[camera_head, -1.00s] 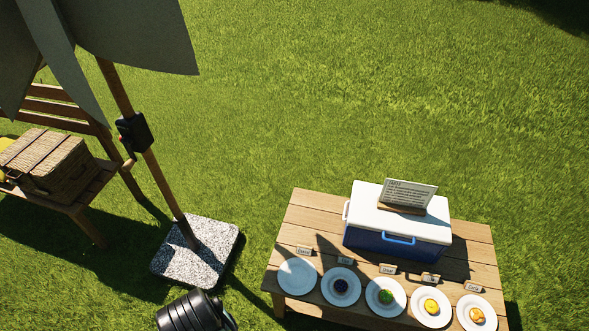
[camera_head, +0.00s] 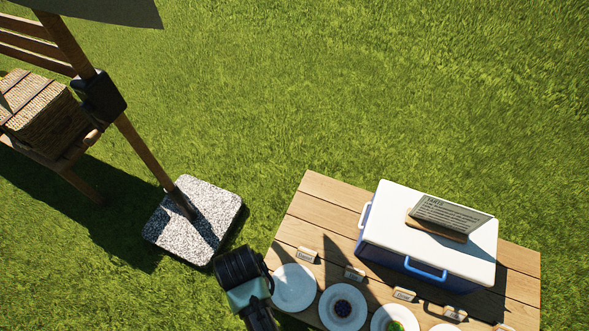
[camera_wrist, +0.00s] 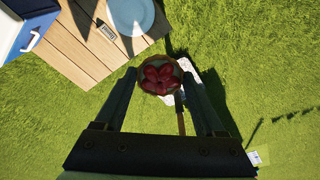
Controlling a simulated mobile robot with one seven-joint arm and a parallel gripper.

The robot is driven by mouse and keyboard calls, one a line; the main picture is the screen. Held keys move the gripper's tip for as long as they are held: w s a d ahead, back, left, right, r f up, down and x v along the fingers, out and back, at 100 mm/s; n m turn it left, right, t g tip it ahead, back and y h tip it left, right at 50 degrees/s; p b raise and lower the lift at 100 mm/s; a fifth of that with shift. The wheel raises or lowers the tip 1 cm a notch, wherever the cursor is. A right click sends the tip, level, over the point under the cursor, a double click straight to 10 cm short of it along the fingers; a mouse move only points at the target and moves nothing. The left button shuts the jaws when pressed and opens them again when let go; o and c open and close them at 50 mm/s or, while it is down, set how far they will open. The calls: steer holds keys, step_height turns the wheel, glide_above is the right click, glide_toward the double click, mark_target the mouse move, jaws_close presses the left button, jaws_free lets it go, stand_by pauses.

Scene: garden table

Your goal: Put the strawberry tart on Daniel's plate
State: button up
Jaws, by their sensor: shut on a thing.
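In the wrist view, my gripper (camera_wrist: 159,72) is shut on the strawberry tart (camera_wrist: 161,79), a round crust topped with red strawberries, held above grass beside the table. An empty pale plate (camera_wrist: 130,12) with a name card (camera_wrist: 106,31) lies just beyond it on the table corner. In the head view, this looks like the empty leftmost plate (camera_head: 293,287), with its card (camera_head: 307,254) behind it. My arm's end is just left of that plate; the tart and fingertips are hidden there. The card names are too small to read, so I cannot tell which plate is Daniel's.
On the wooden table (camera_head: 325,190), a plate with a dark tart (camera_head: 342,306) and one with a green tart (camera_head: 394,321) stand to the right. A blue-and-white cooler (camera_head: 385,235) bears a sign (camera_head: 452,213). A parasol base (camera_head: 190,222) stands left, on grass.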

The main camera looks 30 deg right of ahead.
step_height(320, 180, down, 13)
steer(key=d+m+b, duration=0.1)
steer(key=d+b, duration=0.2)
steer(key=b, duration=0.6)
steer(key=m+b, duration=0.4)
steer(key=b, duration=1.7)
glide_above(293, 287)
step_height(293, 287, down, 13)
steer(key=shift+h, duration=0.4)
steer(key=f+b, duration=0.1)
steer(key=f, duration=0.2)
steer(key=f+b, duration=0.1)
steer(key=f, duration=0.2)
steer(key=f+b, duration=0.1)
steer(key=f, duration=0.2)
steer(key=shift+s+a+b, duration=0.2)
steer(key=shift+s+b, duration=0.05)
steer(key=shift+b, duration=0.15)
steer(key=shift+f, duration=0.15)
steer(key=o, duration=1.5)
